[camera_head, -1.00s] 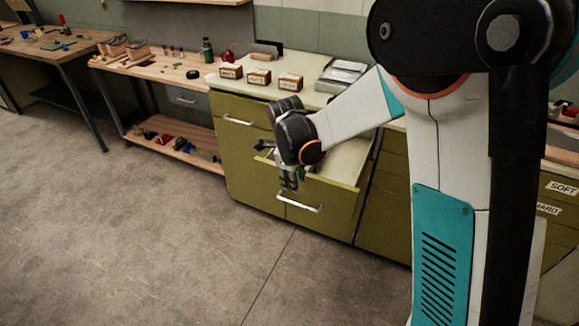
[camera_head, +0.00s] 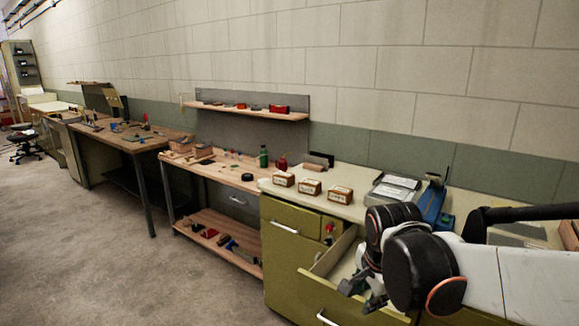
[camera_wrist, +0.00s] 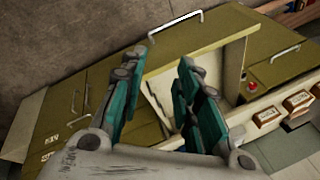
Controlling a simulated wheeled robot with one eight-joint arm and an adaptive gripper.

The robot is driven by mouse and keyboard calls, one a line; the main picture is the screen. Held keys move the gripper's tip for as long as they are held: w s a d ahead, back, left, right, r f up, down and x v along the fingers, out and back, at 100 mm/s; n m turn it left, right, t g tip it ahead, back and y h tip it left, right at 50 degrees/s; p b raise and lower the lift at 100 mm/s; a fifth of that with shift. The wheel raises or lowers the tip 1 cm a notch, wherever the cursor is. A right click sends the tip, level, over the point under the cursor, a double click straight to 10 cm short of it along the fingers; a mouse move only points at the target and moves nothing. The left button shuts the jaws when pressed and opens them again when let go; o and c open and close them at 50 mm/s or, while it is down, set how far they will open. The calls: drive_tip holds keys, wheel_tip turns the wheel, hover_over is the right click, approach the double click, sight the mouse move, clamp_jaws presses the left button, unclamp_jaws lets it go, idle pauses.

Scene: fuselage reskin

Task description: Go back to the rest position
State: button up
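My gripper (camera_head: 362,290) shows at the lower right of the head view, partly covered by my wrist. In the wrist view my gripper (camera_wrist: 164,62) has its two teal-padded fingers apart, with nothing held between them. It is over a pulled-out drawer (camera_head: 328,302) of the olive-green cabinet (camera_head: 280,258). The drawer front (camera_wrist: 190,45) also shows in the wrist view, with its handle at the top. The part of the drawer interior that shows is pale; my arm and fingers hide the rest.
The countertop (camera_head: 340,180) holds small labelled boxes (camera_head: 311,188), grey cases (camera_head: 393,188) and a blue object (camera_head: 431,206). A red-topped item (camera_head: 329,233) is at the cabinet by the drawer. Wooden workbenches (camera_head: 140,142) stand to the left. The floor (camera_head: 90,260) at left is clear.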

drive_tip(key=s+d+r+n+t, duration=0.1)
drive_tip(key=s+n, duration=0.6)
drive_tip(key=s+d+r+n+t, duration=0.2)
drive_tip(key=s+n, duration=0.5)
drive_tip(key=s, duration=0.1)
